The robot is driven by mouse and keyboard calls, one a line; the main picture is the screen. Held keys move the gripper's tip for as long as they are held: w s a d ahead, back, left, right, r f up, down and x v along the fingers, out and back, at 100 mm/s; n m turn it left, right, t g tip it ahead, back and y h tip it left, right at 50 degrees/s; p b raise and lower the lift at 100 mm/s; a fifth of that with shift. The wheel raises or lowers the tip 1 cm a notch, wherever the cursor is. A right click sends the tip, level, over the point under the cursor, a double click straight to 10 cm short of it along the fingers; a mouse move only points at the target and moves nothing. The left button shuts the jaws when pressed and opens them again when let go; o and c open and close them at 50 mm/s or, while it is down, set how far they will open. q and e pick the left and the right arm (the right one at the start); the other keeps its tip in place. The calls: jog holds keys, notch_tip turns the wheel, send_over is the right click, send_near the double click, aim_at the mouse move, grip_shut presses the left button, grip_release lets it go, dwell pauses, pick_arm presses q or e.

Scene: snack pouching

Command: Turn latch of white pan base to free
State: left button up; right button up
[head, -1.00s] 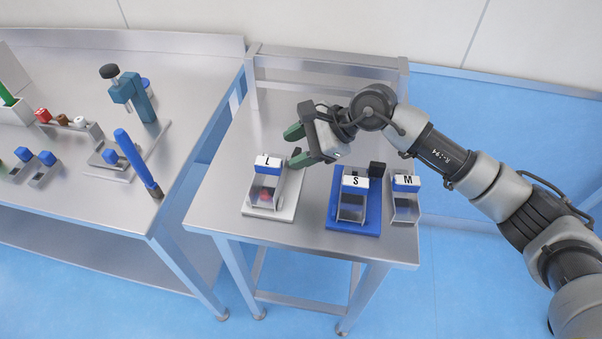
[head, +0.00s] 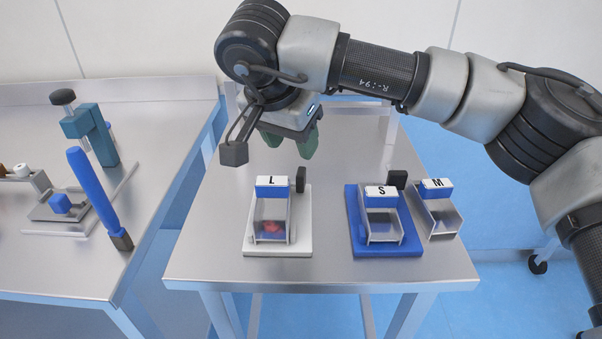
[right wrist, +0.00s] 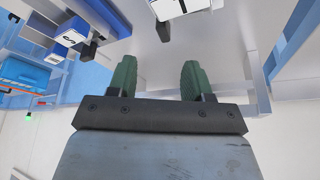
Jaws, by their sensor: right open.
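The white pan base (head: 305,235) lies on the small steel table, with a pan labelled L (head: 272,188) on it and something red inside. Its black latch (head: 301,179) stands upright at the back right of the base. The latch also shows in the right wrist view (right wrist: 163,31). My right gripper (head: 290,146) is open and empty, above the table's rear part, behind and above the latch. Its green fingers (right wrist: 157,80) are apart and touch nothing. My left gripper is not in view.
A blue base (head: 360,240) with a pan labelled S (head: 382,200) and a black latch (head: 397,178) stands to the right. A loose pan labelled M (head: 437,205) is beside it. A second table at left holds a blue-handled tool (head: 92,190) and a teal press (head: 92,130).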

aim_at(301, 172)
jog(key=x, duration=0.8)
jog(key=shift+w+a+f, duration=0.1)
jog(key=shift+w+f, duration=0.05)
jog(key=shift+f, duration=0.15)
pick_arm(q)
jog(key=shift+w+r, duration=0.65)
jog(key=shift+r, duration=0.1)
